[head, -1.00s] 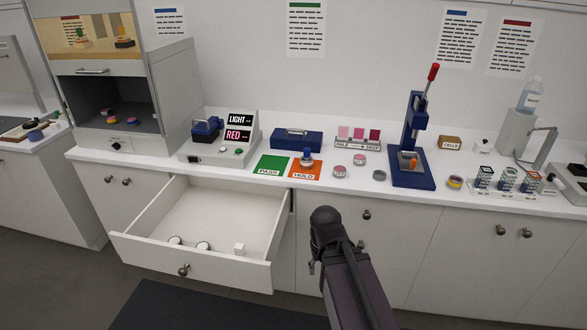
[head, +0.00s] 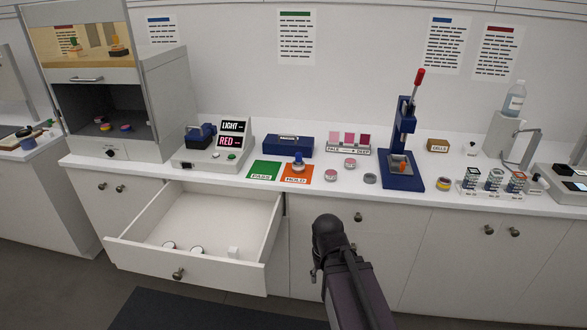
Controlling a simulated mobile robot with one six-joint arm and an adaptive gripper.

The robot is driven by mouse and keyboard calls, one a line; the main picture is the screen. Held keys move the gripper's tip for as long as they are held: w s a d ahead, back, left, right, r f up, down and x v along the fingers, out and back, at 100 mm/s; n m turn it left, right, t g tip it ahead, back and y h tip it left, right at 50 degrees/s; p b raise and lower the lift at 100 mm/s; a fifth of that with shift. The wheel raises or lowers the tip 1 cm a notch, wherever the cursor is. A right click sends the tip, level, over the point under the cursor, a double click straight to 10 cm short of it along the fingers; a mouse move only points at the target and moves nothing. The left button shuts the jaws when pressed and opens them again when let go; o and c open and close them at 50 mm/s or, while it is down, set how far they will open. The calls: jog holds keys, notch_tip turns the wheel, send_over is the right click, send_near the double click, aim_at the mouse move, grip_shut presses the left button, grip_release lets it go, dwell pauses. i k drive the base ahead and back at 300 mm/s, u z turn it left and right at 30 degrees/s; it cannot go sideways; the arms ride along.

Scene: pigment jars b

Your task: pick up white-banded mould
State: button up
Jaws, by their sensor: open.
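Several small round pieces stand on the counter. Two pink-topped ones with pale sides (head: 330,175) (head: 350,163) sit right of the orange HOLD mat, a plain grey ring (head: 370,178) lies left of the blue press, and a yellow-banded piece (head: 442,184) lies right of it. I cannot tell which of these is the white-banded mould. My dark arm rises from the bottom, in front of the cabinets. Its fingers cannot be made out, and nothing held is visible.
A grey hood (head: 172,95) is at left. Sample racks (head: 493,180) are at right.

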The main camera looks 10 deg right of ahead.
aim_at(297, 170)
jog(key=z, duration=0.1)
jog(key=i, duration=0.9)
jog(key=u, duration=0.1)
